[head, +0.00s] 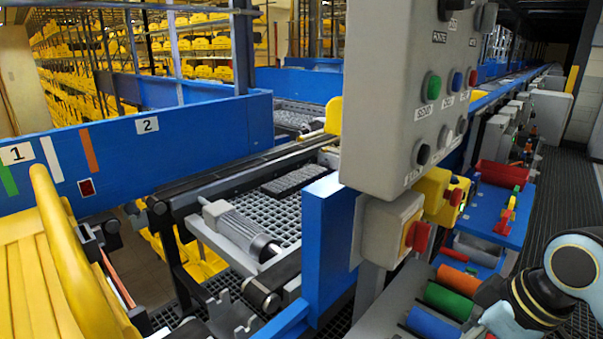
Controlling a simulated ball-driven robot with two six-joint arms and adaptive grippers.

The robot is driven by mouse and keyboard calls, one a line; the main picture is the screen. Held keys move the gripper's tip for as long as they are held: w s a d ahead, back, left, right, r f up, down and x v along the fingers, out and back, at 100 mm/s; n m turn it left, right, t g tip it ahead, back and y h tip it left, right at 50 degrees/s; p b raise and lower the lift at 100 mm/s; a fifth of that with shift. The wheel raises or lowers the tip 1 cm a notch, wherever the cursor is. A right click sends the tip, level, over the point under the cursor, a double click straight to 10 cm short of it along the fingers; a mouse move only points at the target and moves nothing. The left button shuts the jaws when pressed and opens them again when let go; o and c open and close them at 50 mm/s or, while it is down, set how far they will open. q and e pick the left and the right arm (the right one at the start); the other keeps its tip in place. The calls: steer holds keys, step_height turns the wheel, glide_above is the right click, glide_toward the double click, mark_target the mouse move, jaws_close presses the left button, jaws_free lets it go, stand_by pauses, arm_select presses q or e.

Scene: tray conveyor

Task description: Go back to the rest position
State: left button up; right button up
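My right arm comes in at the lower right corner. Its round joint with a pale blue ring and a black section show beside the coloured rollers, and its gripper is not visible. My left arm and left gripper are not in view. A large yellow tray (32,285) stands tilted at the left edge, cut off by the frame. The tray conveyor (255,180) runs across the middle, with dark rails and a grey motor cylinder (246,236). I see nothing held.
A grey control box (395,90) with several buttons hangs at centre right. Below it are a red button (416,237) and a blue post (327,245). Green (451,302) and blue rollers lie near my arm. A red bin (503,174) sits on a blue shelf. A dark walkway (562,165) runs along the right.

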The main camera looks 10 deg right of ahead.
steer(key=s+r+m+h, duration=0.35)
steer(key=s+m, duration=0.25)
steer(key=s, duration=0.9)
steer(key=s+d+f+g+b, duration=0.1)
steer(key=s+f+b, duration=0.1)
steer(key=f, duration=1.4)
steer(key=s+d+f+b, duration=0.1)
steer(key=f+b, duration=0.2)
steer(key=f, duration=1.4)
steer(key=s+d+f+m+g+b, duration=0.1)
steer(key=s+f+b, duration=0.1)
steer(key=s+f, duration=1.4)
steer(key=shift+s+f, duration=0.15)
steer(key=shift+s, duration=0.6)
